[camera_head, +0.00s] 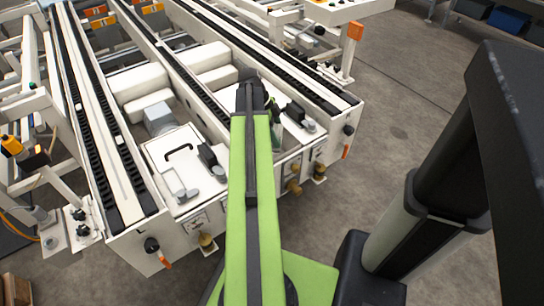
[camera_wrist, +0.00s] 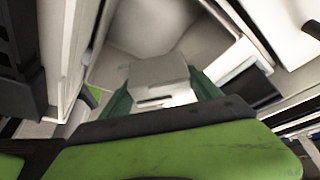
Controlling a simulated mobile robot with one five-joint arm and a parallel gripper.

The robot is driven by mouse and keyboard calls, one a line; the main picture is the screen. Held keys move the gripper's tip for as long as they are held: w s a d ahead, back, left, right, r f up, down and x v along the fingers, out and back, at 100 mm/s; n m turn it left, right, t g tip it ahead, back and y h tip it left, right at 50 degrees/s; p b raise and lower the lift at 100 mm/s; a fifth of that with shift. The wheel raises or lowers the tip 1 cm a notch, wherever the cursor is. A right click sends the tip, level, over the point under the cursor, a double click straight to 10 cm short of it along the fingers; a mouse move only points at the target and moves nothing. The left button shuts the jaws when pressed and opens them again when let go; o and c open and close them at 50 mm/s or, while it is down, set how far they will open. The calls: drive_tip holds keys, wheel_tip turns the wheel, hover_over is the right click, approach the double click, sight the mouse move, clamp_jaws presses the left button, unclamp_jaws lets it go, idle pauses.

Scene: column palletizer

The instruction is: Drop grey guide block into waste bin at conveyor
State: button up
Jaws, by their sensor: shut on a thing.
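My gripper (camera_wrist: 160,90) shows in the wrist view with its two green fingers on either side of a light grey block, the grey guide block (camera_wrist: 158,70). It is shut on the block, which has a dark slot in its near face. In the head view my green arm reaches over the conveyor (camera_head: 340,99), and only a bit of the green fingers shows beside its far end. The held block is hidden there. Beyond the block, the wrist view shows a pale, walled recess (camera_wrist: 145,25); I cannot tell whether it is the waste bin. I cannot pick out the bin in the head view.
A white panel with a black handle (camera_head: 179,150) and a grey box (camera_head: 160,118) lie between the left rails. Raised conveyor rails run along both sides of my gripper.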

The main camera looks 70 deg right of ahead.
drive_tip(key=o, duration=1.5)
drive_tip(key=shift+r, duration=0.1)
drive_tip(key=p+v, duration=1.6)
drive_tip(key=v, duration=0.1)
drive_tip(key=shift+r, duration=0.15)
